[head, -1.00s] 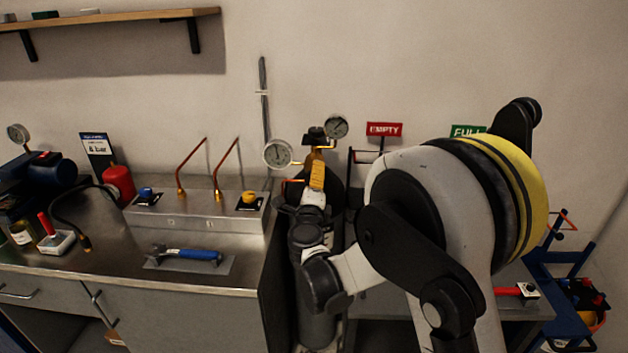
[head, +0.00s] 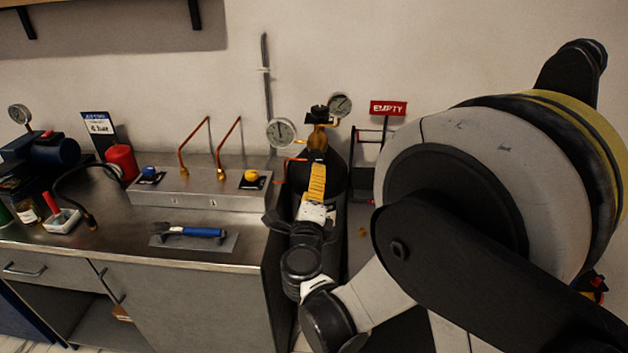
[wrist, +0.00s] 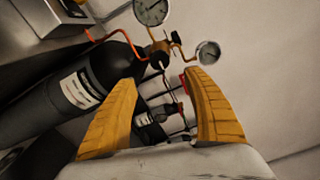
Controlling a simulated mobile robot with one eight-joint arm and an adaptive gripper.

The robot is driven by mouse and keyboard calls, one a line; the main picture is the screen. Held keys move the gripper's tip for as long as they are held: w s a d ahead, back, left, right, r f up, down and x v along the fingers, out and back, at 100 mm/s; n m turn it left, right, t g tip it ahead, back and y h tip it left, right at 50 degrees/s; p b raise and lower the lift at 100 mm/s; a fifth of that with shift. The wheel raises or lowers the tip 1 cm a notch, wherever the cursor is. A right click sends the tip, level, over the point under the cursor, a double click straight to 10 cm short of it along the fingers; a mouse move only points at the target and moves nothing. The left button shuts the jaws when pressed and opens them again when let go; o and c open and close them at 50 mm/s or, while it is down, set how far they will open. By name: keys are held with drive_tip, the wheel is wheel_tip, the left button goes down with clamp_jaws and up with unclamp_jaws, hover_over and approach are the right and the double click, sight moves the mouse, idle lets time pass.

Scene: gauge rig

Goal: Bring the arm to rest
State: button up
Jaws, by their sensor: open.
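My gripper (wrist: 160,118) shows in the wrist view with its two yellow ribbed fingers apart and nothing between them. In the head view my gripper (head: 317,182) points toward the dark gas cylinder (head: 333,168) beside the bench. The cylinder also shows in the wrist view (wrist: 100,72), past the left finger, with a white label. The brass regulator with two round gauges (wrist: 152,12) sits at its top, ahead of the fingers and apart from them. My arm's large joint hides much of the right side of the head view.
A manifold box (head: 205,194) carries two copper pipes and blue and yellow knobs. A red EMPTY sign (head: 388,108) stands right of the cylinder.

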drive_tip(key=s+d+r+n+g+y, duration=0.1)
drive_tip(key=s+r+n+y, duration=0.1)
drive_tip(key=r+n+y, duration=0.35)
drive_tip(key=s+d+r+n+g+y, duration=0.1)
drive_tip(key=s+r+n+y, duration=0.15)
drive_tip(key=r+n, duration=0.45)
drive_tip(key=s+d+f+n+g+h, duration=0.3)
drive_tip(key=s+d+f, duration=0.4)
drive_tip(key=s+d, duration=0.3)
drive_tip(key=s+d+f+n+g+h, duration=0.4)
drive_tip(key=s+d+f+n+g, duration=0.2)
drive_tip(key=s+d, duration=0.3)
drive_tip(key=s+f, duration=0.1)
drive_tip(key=s, duration=0.2)
drive_tip(key=shift+s+d, duration=0.15)
drive_tip(key=shift+d, duration=0.25)
